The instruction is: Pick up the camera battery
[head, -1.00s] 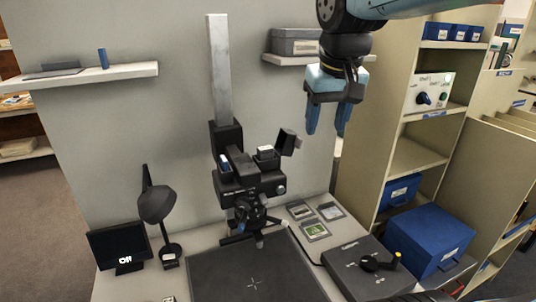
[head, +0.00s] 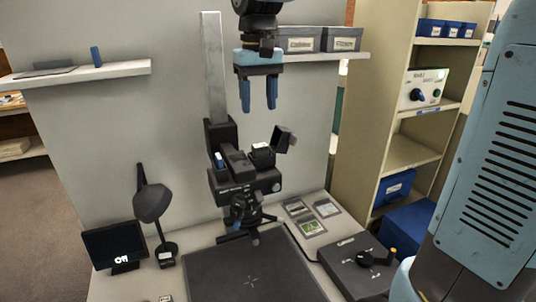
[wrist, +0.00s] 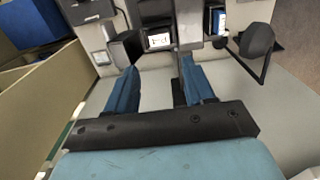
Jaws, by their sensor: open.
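The black camera (head: 232,180) is mounted on a grey upright column above the dark baseboard. A dark block with a white top, which looks like the camera battery (head: 262,154), sits in the top right of the camera beside a raised black flap (head: 284,138). In the wrist view the battery's white face (wrist: 159,40) shows just beyond the fingertips. My gripper (head: 258,106) is open and empty, pointing down above the battery and apart from it. Its two blue fingers (wrist: 158,72) also show in the wrist view. How deep the battery sits is hidden.
The grey column (head: 214,70) stands left of my gripper. A wall shelf with grey boxes (head: 300,39) is behind it. A black lamp (head: 151,203) and a small monitor (head: 115,246) stand left. A control box (head: 357,264) and cards (head: 311,227) lie right.

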